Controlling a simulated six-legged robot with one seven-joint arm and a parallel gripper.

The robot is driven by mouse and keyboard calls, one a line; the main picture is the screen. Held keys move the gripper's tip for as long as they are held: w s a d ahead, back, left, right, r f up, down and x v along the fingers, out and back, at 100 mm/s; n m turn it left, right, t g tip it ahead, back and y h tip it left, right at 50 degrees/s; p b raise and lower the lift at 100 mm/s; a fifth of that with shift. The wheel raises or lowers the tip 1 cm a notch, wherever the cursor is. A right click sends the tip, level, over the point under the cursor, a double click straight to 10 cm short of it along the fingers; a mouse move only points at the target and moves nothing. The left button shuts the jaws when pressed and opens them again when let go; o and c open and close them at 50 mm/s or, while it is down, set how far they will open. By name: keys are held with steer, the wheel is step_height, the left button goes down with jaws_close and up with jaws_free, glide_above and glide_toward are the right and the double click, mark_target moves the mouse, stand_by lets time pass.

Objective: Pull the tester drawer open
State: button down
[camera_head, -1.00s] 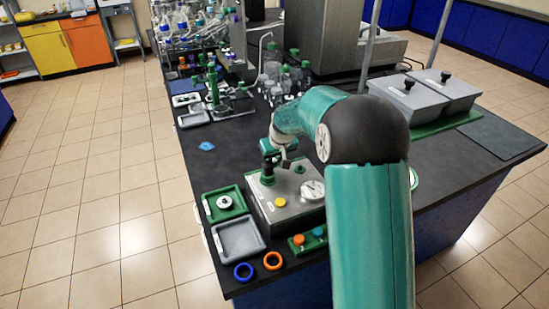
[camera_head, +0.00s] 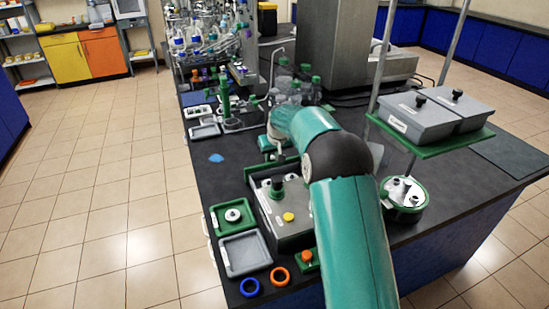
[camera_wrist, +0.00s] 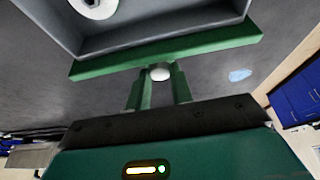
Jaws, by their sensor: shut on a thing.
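The tester (camera_head: 295,222) is a grey box with a black and green knob and a yellow button on top, standing on the dark bench. Its drawer stands open on the far side: a green front panel (camera_head: 270,166) with a grey tray behind it. In the wrist view the drawer's green front (camera_wrist: 215,42) and grey inner wall (camera_wrist: 150,45) show close up, with a white round piece (camera_wrist: 95,5) inside. My gripper (camera_wrist: 159,76) is shut on the small pale drawer knob (camera_wrist: 160,72). In the head view my arm partly hides the tester's right side.
A green tray (camera_head: 215,222) and a grey tray (camera_head: 226,268) lie left of the tester, with blue (camera_head: 250,287) and orange (camera_head: 280,277) rings in front. A round green-rimmed container (camera_head: 404,213) stands at right. Glassware crowds the far bench. A blue patch (camera_head: 216,158) lies left of the drawer.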

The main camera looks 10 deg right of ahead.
steer(key=c, duration=1.2)
jaws_free()
steer(key=shift+c, duration=0.2)
steer(key=shift+r, duration=0.1)
steer(key=v, duration=1.3)
steer(key=shift+s+r, duration=0.15)
steer(key=shift+r, duration=0.15)
steer(key=shift+d, duration=0.1)
